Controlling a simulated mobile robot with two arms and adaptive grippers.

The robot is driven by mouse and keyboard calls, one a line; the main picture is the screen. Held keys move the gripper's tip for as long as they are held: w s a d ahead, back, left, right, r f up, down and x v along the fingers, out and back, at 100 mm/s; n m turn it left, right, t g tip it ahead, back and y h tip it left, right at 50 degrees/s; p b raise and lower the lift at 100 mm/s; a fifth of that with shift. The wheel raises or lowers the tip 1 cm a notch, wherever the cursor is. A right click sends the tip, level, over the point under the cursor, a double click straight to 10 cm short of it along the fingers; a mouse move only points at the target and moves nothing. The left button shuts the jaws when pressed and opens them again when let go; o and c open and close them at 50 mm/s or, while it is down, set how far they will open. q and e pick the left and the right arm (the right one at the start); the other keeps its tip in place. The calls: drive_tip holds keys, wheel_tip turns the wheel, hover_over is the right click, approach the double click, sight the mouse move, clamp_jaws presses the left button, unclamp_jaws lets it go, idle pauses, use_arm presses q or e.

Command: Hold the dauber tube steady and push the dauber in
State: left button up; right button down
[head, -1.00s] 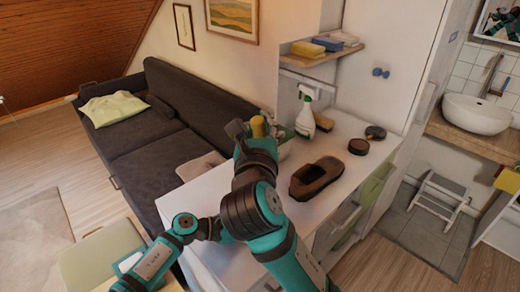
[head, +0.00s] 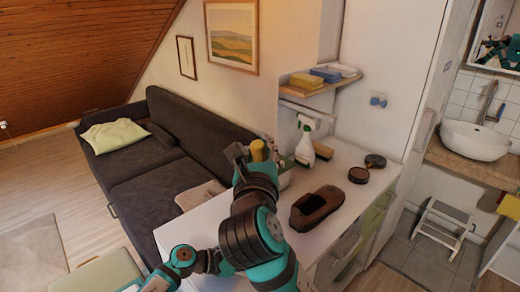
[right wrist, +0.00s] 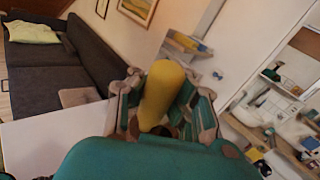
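A yellow rounded piece (head: 257,150), which looks like the dauber, stands up between the fingers of my right gripper (head: 252,156). In the right wrist view the yellow piece (right wrist: 161,92) is long and smooth, with the fingers (right wrist: 165,108) on both sides of it, closed on it. Its lower end is dark and partly hidden by the gripper. I cannot make out a separate dauber tube. My left arm comes in at the lower left and passes behind my right arm; its gripper is hidden.
On the white cabinet top (head: 205,226) are a brown shoe (head: 316,208), a round dark tin (head: 358,175), a dark round item (head: 375,161) and a white-green spray bottle (head: 306,142). A pale box (head: 285,173) sits just right of the gripper. A shelf (head: 318,86) hangs above.

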drive_tip(key=f+m+g, duration=0.1)
drive_tip(key=f, duration=0.1)
drive_tip(key=w+d+f+m+h, duration=0.1)
drive_tip(key=f, duration=0.2)
drive_tip(key=w+d+f+g, duration=0.1)
drive_tip(key=f, duration=0.2)
drive_tip(key=shift+w+d+f+m+g+h, duration=0.15)
drive_tip(key=shift+w+m+g+h, duration=0.15)
drive_tip(key=shift+m+h, duration=0.1)
drive_tip(key=shift+s, duration=0.1)
drive_tip(key=shift+f, duration=2.2)
drive_tip(key=shift+f, duration=0.2)
drive_tip(key=shift+f, duration=0.8)
